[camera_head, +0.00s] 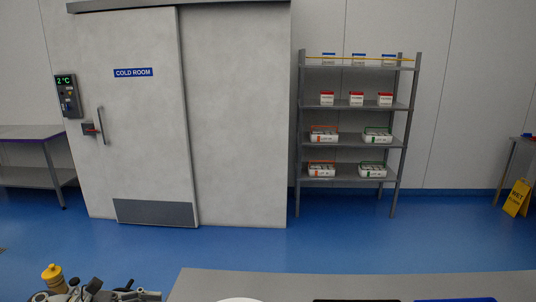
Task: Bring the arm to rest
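Dark and grey jointed parts of my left arm and gripper (108,292) show at the bottom left edge, mostly cut off by the frame. I cannot tell whether its fingers are open or shut, or whether they hold anything. My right gripper is out of view. Tub carriers with orange handles (322,170) and green handles (373,170) stand on the two lower shelves of a grey rack, far from my arm.
A grey worktop (300,283) lies in front, with dark, blue and white items cut off at its edge. A yellow-topped object (53,276) is at lower left. Behind are the rack (299,120), cold room door (130,110) and yellow wet-floor sign (516,198). The blue floor between is clear.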

